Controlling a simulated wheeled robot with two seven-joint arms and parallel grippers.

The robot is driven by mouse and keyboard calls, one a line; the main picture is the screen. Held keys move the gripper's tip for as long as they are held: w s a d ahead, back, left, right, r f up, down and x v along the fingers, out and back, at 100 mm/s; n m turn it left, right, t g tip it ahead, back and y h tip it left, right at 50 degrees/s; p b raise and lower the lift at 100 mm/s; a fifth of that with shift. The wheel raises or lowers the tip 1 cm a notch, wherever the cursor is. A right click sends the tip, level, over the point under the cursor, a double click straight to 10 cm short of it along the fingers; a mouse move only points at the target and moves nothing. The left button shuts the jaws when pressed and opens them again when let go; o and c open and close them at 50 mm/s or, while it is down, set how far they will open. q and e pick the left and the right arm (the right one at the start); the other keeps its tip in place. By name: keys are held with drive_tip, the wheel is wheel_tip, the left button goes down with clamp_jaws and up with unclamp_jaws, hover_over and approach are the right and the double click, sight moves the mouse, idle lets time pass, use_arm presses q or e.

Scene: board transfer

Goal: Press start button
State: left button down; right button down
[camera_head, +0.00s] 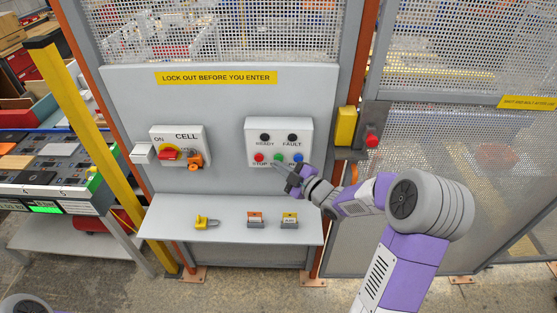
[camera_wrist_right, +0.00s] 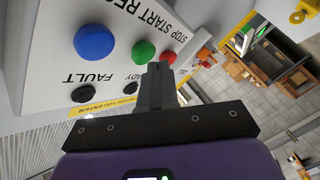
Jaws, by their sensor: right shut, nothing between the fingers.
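The white control box (camera_head: 279,142) hangs on the grey panel. Its lower row has a red STOP button (camera_head: 259,157), a green START button (camera_head: 278,157) and a blue button (camera_head: 298,158). My right gripper (camera_head: 284,169) is shut and empty, with its tips just below the green button. In the right wrist view the shut fingers (camera_wrist_right: 158,68) point at the button row, between the green button (camera_wrist_right: 143,53) and the red button (camera_wrist_right: 168,58). I cannot tell whether they touch the box. My left gripper is out of view.
A CELL switch box (camera_head: 180,145) with a red handle and an orange padlock (camera_head: 195,161) is left of the control box. Below, a shelf (camera_head: 228,232) bears a yellow padlock (camera_head: 204,221) and two tagged locks. A yellow latch box (camera_head: 346,126) stands at right.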

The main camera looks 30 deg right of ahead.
drive_tip(key=shift+w+d, duration=0.25)
drive_tip(key=shift+w, duration=0.15)
idle(0.5)
drive_tip(key=shift+s, duration=0.1)
drive_tip(key=shift+s+a+b, duration=0.45)
drive_tip(key=shift+s+b, duration=0.2)
drive_tip(key=s+a, duration=0.1)
drive_tip(key=s+b, duration=0.1)
drive_tip(key=s+a+b, duration=0.1)
drive_tip(key=s, duration=0.1)
drive_tip(key=shift+s+a, duration=0.1)
drive_tip(key=shift+a, duration=0.25)
idle(0.8)
